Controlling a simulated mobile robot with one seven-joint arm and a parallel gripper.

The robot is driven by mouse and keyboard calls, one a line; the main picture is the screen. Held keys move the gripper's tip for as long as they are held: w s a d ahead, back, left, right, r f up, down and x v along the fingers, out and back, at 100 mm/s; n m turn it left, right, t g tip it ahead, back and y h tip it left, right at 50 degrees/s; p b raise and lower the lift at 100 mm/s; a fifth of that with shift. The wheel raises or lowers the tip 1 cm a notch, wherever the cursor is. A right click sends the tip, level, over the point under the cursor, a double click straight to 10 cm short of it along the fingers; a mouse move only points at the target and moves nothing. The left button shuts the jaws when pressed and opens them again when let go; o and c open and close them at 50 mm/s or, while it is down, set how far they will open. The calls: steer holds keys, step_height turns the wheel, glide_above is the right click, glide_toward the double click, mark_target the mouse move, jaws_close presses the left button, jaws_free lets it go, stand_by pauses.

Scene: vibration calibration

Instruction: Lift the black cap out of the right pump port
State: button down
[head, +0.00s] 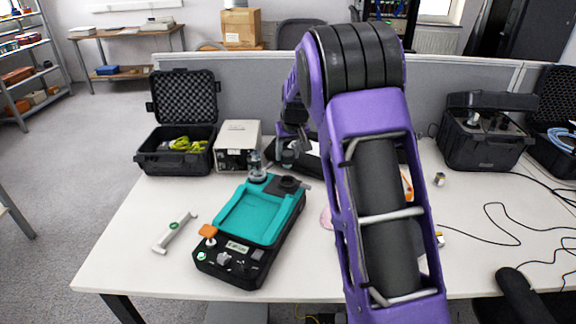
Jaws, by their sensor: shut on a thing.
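The pump unit, a black case with a teal tray top (250,215), lies on the white table left of my arm. At its far end a clear fitting with a dark top (257,166) stands at the left port. My gripper (287,166) is small and dark in this view, just above the right port. It is shut on the cap, though its fingertips are hard to make out. I cannot tell whether the cap is clear of the port.
An open black foam-lined case (178,140) and a beige box (236,145) stand behind the pump. A black case (484,135) and cables are at the right. The front-left table is clear.

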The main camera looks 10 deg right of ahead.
mark_target(286, 151)
step_height(286, 151, up, 4)
steer(key=shift+f+p, duration=0.2)
steer(key=shift+p, duration=0.1)
steer(key=shift+r+p, duration=1.25)
steer(key=shift+r, duration=0.55)
steer(key=shift+s+f, duration=0.1)
